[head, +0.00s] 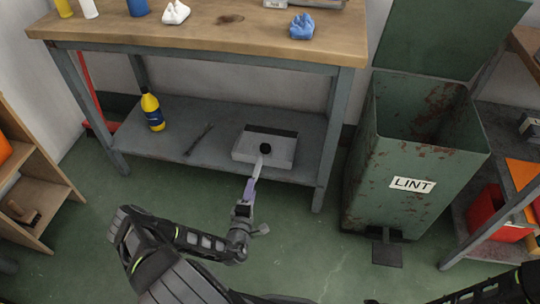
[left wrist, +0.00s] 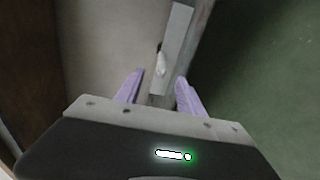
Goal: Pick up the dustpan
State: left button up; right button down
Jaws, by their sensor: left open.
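The dustpan (head: 262,152) appears to be the pale grey pan with a dark back strip and a round black spot, lying on the lower shelf of the workbench. A pale handle-like piece (head: 258,166) projects from its front over the shelf edge. My left gripper (head: 250,188) is open, its purple fingers just in front of the shelf by this piece. In the left wrist view the open fingers (left wrist: 159,92) stand on either side of a small pale piece (left wrist: 161,64); contact cannot be told. My right gripper is out of view.
The lower shelf (head: 215,125) also holds a yellow bottle (head: 152,112) and a thin dark tool (head: 199,139). The wooden benchtop (head: 180,32) is overhead. A bench leg (head: 326,150) and a green lint bin (head: 410,150) stand to the right. Green floor is clear in front.

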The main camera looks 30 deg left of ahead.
aim_at(256, 176)
pick_arm(q)
jog(key=shift+w+d+m, duration=0.15)
jog(key=shift+m, duration=0.15)
jog(key=b+x, duration=0.1)
jog(key=x, duration=0.1)
jog(key=shift+w, duration=0.35)
jog(key=b+x, duration=0.1)
jog(key=x, duration=0.1)
jog(key=b+x, duration=0.2)
jog(key=shift+w+f, duration=0.25)
jog(key=shift+f, duration=0.2)
jog(key=shift+w+a, duration=0.2)
jog(key=shift+a, duration=0.1)
jog(key=shift+r, duration=0.15)
grip_shut()
